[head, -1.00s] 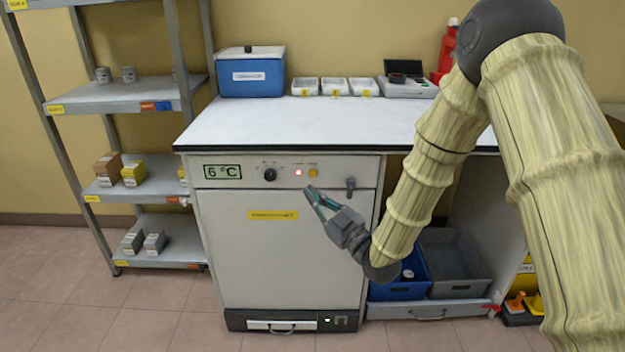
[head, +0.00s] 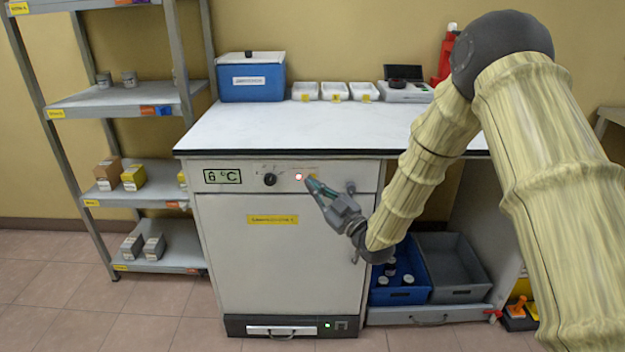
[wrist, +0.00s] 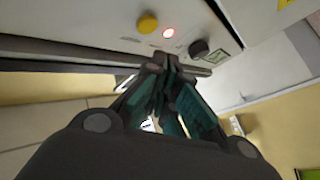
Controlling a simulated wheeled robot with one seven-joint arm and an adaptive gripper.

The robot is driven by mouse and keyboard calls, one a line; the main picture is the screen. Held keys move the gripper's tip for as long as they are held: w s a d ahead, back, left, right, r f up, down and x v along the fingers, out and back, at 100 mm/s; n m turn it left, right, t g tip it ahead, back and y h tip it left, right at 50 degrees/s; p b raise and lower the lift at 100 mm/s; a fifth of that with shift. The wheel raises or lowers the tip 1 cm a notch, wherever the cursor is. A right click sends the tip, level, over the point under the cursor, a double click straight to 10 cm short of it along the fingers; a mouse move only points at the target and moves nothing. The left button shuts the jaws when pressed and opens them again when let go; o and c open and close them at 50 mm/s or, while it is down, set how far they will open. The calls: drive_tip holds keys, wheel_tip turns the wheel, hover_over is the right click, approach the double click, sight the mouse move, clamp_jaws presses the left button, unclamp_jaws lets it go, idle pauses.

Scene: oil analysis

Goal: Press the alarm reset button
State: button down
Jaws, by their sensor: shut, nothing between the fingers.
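The cabinet panel (head: 225,188) has a lit red lamp (head: 299,177) and, right beside it, a yellow button. The yellow button (wrist: 147,22) shows clearly in the wrist view, next to the red lamp (wrist: 169,32); its label is too small to read. My gripper (head: 310,181) is shut and empty, with its teal fingertips at the panel, largely covering the yellow button in the head view. In the wrist view the fingertips (wrist: 165,62) are together, and the button appears beyond them with a visible gap. Contact cannot be told from the head view.
A black knob (head: 270,179) and a display (head: 222,176) reading 6 °C are left of the lamp. The countertop (head: 300,128) juts out above the panel. A blue bin (head: 412,262) with bottles stands lower right.

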drive_tip(key=shift+w, duration=0.95)
drive_tip(key=shift+w, duration=0.2)
idle(0.8)
drive_tip(key=shift+w, duration=0.2)
drive_tip(key=shift+w, duration=0.35)
idle(0.8)
idle(0.4)
drive_tip(key=shift+s, duration=0.8)
drive_tip(key=shift+s, duration=0.1)
drive_tip(key=shift+s, duration=2.4)
